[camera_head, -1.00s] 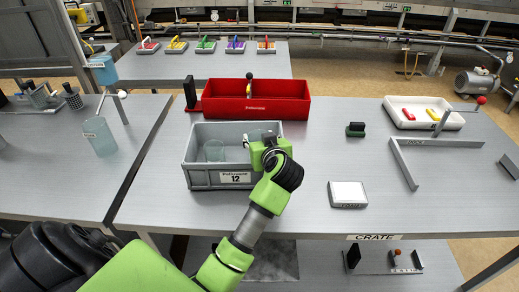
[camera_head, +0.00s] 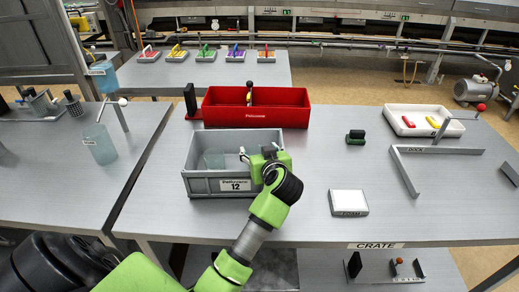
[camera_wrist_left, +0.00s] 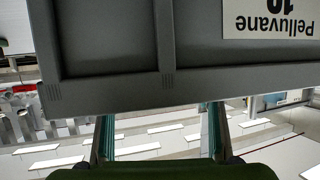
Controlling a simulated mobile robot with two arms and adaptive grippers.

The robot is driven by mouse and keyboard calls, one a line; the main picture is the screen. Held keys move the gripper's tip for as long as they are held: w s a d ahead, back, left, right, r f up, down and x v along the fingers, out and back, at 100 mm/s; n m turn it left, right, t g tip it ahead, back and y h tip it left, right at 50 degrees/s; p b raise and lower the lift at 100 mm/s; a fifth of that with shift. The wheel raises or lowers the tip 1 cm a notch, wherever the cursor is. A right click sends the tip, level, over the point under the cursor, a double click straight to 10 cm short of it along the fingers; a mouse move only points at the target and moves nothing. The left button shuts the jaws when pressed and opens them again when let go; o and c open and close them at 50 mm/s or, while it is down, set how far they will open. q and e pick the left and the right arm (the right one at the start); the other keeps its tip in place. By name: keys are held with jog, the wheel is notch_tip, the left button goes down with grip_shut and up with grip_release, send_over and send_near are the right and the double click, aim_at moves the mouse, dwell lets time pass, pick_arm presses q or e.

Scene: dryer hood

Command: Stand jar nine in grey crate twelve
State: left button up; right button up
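Grey crate twelve (camera_head: 198,186), labelled 12 on its front, stands near the left end of the middle table. My left gripper (camera_head: 257,153) is over the crate's front right part. In the left wrist view a grey crate wall (camera_wrist_left: 110,98) with an upside-down, cut-off label fills the top. The left gripper's fingers (camera_wrist_left: 160,125) are apart there, with no jar visible between them; their tips meet the rim line. My right gripper is not in view.
A red bin (camera_head: 222,119) stands right behind the crate. A white box (camera_head: 348,203), a dark green block (camera_head: 356,137), an angled dock rail (camera_head: 405,175) and a white tray (camera_head: 457,129) lie to the right. A bluish vessel (camera_head: 98,145) is on the left table.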

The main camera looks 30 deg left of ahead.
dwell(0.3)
pick_arm(q)
jog(key=shift+r+b, duration=0.25)
jog(key=shift+b, duration=0.05)
jog(key=b+v, duration=0.1)
jog(key=v, duration=1.1)
jog(key=shift+r, duration=0.4)
